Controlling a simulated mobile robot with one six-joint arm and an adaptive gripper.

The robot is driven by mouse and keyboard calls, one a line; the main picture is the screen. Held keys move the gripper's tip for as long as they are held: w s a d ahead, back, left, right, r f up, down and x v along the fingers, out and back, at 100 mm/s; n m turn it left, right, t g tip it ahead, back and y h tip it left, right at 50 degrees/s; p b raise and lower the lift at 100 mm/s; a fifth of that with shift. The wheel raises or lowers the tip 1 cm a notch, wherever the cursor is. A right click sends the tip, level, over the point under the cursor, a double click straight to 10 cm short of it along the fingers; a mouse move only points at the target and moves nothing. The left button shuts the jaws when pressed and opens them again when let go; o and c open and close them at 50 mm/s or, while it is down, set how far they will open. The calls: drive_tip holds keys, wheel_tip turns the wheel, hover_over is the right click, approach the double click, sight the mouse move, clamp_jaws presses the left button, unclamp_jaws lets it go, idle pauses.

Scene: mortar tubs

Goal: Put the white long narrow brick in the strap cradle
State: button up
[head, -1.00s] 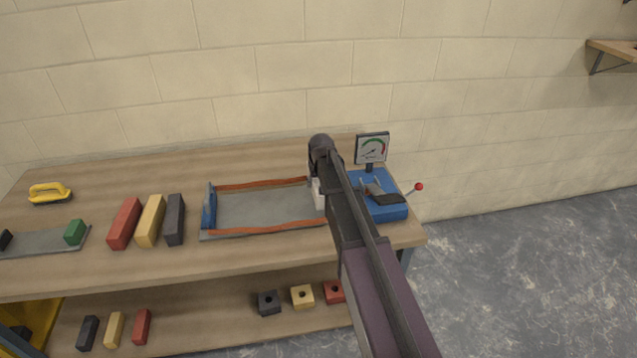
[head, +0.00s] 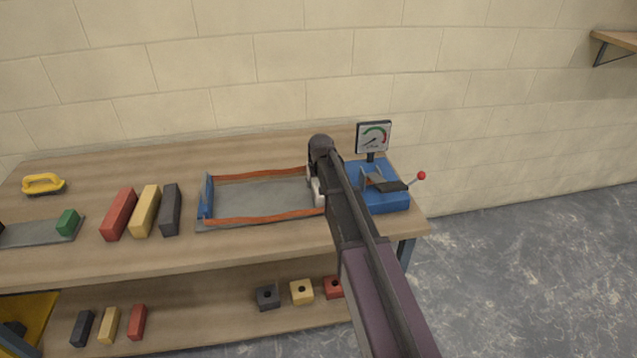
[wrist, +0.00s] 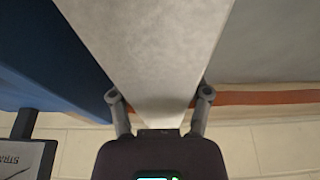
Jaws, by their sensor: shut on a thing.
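The white long narrow brick (wrist: 150,45) fills the middle of the wrist view, running from my gripper to the top edge. My gripper (wrist: 160,95) is shut on it, one finger on each side. In the head view only a small white part of the brick (head: 318,192) shows beside my gripper; my arm hides the rest. The strap cradle (head: 262,192) is a grey bed with orange straps along its long sides and a blue end plate at left. The brick is at the cradle's right end; I cannot tell whether it touches it.
A blue device (head: 388,203) with a gauge (head: 373,137) and a red-knobbed lever stands right of the cradle. Red, yellow and dark grey bricks (head: 144,211) stand left of it. A green block (head: 68,222) and yellow-handled tool (head: 43,184) lie farther left. The wall is behind.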

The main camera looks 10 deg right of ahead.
drive_tip(key=shift+f+b, duration=0.4)
drive_tip(key=shift+b, duration=0.05)
idle(0.5)
drive_tip(key=o, duration=1.4)
drive_tip(key=shift+s, duration=0.1)
drive_tip(key=s+r+g+p, duration=0.1)
drive_tip(key=s+r+p, duration=0.1)
drive_tip(key=s, duration=0.8)
drive_tip(key=s+r+g+p, duration=0.1)
drive_tip(key=s+r+p, duration=0.1)
drive_tip(key=s, duration=0.7)
drive_tip(key=s+r+g+p, duration=0.1)
drive_tip(key=s+r+p, duration=0.1)
drive_tip(key=s, duration=0.8)
drive_tip(key=shift+s+d+r+p, duration=0.2)
drive_tip(key=shift+s+r+p, duration=0.15)
drive_tip(key=shift+p, duration=0.45)
drive_tip(key=shift+w, duration=0.1)
